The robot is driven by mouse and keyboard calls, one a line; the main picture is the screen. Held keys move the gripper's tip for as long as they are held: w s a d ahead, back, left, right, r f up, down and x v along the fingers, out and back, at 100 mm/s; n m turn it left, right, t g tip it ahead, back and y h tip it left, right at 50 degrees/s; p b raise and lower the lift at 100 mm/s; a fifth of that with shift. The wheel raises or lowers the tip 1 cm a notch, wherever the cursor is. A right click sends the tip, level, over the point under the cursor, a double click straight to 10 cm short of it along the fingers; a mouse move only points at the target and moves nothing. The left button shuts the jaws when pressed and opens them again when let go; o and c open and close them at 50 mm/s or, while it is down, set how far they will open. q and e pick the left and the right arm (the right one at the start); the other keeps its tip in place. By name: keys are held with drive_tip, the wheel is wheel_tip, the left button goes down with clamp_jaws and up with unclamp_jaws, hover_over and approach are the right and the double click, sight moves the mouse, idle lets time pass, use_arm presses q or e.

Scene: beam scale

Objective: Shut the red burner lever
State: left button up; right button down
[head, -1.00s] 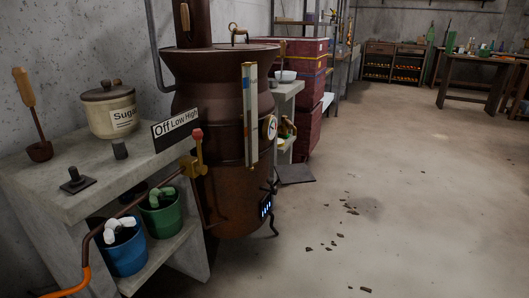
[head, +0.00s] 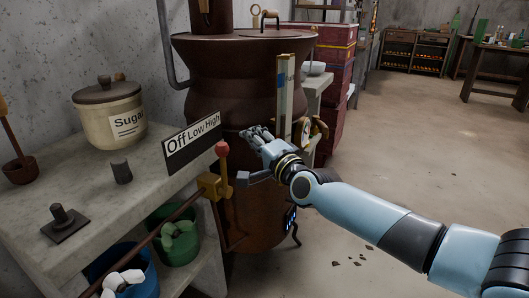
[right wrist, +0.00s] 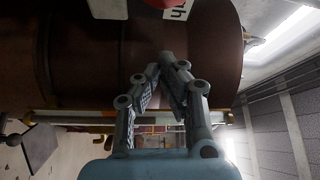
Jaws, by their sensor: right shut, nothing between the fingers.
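The burner lever has a red knob (head: 221,148) and stands roughly upright on a brass valve (head: 214,187). The knob is just below the "High" end of the Off/Low/High sign (head: 192,142). My right gripper (head: 256,133) is shut and empty, to the right of the knob and apart from it in the picture. In the right wrist view the fingertips (right wrist: 168,60) come together in front of the brown boiler, and the red knob (right wrist: 160,3) shows at the top edge by the sign. My left gripper is not in view.
The boiler (head: 235,85) stands behind the lever, with blue flame (head: 290,218) at its base. A concrete bench (head: 90,185) at left holds a sugar jar (head: 110,115). Blue (head: 115,285) and green (head: 180,240) buckets stand below.

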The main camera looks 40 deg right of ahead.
sight(223, 169)
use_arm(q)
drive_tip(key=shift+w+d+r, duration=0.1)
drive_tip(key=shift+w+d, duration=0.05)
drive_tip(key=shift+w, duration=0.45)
use_arm(e)
drive_tip(key=a, duration=0.4)
drive_tip(key=shift+s+f, duration=0.35)
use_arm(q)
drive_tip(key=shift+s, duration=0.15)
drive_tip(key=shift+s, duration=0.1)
